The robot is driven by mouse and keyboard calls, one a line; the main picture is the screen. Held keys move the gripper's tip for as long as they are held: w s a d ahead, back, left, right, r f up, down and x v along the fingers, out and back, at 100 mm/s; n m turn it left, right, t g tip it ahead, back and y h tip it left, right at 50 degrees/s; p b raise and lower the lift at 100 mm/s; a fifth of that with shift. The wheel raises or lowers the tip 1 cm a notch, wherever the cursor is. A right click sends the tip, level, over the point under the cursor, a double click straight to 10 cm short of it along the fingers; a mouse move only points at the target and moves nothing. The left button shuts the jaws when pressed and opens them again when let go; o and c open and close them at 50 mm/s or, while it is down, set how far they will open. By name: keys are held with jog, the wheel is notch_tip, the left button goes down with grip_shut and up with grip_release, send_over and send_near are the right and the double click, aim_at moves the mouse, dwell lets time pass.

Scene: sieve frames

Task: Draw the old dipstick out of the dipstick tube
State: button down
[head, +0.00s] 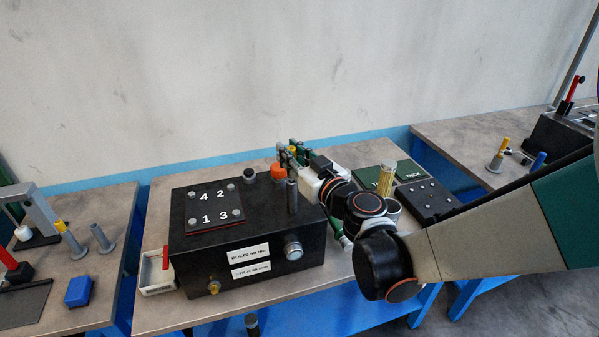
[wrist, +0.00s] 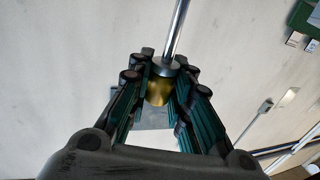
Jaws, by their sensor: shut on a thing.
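My gripper (head: 290,152) reaches over the back right of the black engine box (head: 245,262). In the wrist view its fingers (wrist: 160,82) are shut on the yellow, brass-like grip of the old dipstick (wrist: 158,92). A grey collar sits at the grip's end, and a shiny straight rod runs from it out of the top of the picture. A bit of the yellow grip also shows between the fingers in the head view. A grey upright post, seemingly the dipstick tube (head: 292,196), stands on the box below my gripper. I cannot tell whether the rod's tip is inside it.
An orange cap (head: 279,171) and a numbered plate (head: 214,207) are on the box. A pale tray (head: 155,273) stands at its left. A yellow cylinder (head: 385,180), green panels and a dark bolt block (head: 430,201) lie right of my arm. Side benches flank the table.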

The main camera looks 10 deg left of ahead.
jog(key=shift+s+r+p, duration=0.1)
jog(key=shift+r+p, duration=1.1)
jog(key=shift+r, duration=0.7)
